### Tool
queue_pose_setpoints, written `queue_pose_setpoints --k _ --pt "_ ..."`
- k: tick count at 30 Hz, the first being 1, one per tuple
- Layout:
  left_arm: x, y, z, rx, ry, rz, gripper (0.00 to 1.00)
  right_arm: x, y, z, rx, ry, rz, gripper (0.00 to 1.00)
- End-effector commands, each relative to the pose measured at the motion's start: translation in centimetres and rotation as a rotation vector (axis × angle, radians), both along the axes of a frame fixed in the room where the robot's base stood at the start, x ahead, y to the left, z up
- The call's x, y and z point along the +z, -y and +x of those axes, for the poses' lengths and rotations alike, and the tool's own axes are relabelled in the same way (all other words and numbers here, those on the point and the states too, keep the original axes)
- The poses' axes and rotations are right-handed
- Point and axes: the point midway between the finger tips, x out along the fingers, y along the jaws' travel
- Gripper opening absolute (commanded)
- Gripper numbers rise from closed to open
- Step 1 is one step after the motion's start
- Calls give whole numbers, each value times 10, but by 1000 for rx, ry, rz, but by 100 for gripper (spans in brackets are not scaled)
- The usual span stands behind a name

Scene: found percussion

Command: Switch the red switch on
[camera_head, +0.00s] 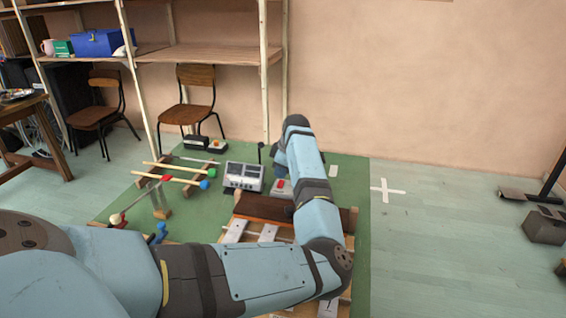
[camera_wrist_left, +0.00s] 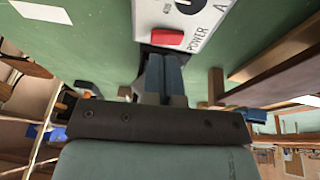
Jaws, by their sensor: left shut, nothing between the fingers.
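The red switch (camera_wrist_left: 167,38) sits on a light panel (camera_wrist_left: 205,15) lettered "POWER" in the left wrist view. In the head view the red switch (camera_head: 281,184) shows small on a grey box, just left of my left forearm. My left gripper (camera_wrist_left: 163,62) is shut and empty, its blue fingertips close to the edge of the switch. I cannot tell whether they touch it. In the head view the gripper is mostly hidden by my own arm. Whether the switch is on or off is not clear. My right gripper is not in view.
A grey device with dials (camera_head: 243,177) stands left of the switch box. Mallets with coloured heads (camera_head: 180,180) lie on a wooden rack farther left. A brown wooden bar (camera_head: 262,208) and metal-plated bars lie in front. The green mat (camera_head: 351,180) has bare room at the right.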

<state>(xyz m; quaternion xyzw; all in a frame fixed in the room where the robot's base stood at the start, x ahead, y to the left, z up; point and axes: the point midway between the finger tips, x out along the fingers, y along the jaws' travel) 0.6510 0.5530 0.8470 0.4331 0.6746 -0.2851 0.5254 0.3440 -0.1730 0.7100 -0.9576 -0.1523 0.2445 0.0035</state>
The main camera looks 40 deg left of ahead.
Motion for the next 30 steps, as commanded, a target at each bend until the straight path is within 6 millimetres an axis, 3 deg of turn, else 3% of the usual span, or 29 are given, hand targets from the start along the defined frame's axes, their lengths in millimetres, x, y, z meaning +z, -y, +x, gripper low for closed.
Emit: queue_pose_setpoints --k 6,17,24,25,27,30 --pt "-15 -2 3 1 0 0 0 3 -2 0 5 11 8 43" --pt "-15 -2 3 1 -2 -1 0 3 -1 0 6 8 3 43" --pt "-15 -6 8 -1 -98 -51 0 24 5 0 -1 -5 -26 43" --pt "-15 -6 8 -2 -107 -56 0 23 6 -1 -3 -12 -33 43" --pt "-24 -5 9 1 -103 -55 0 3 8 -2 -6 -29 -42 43" --pt "-25 -5 9 1 -102 -54 0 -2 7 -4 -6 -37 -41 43"
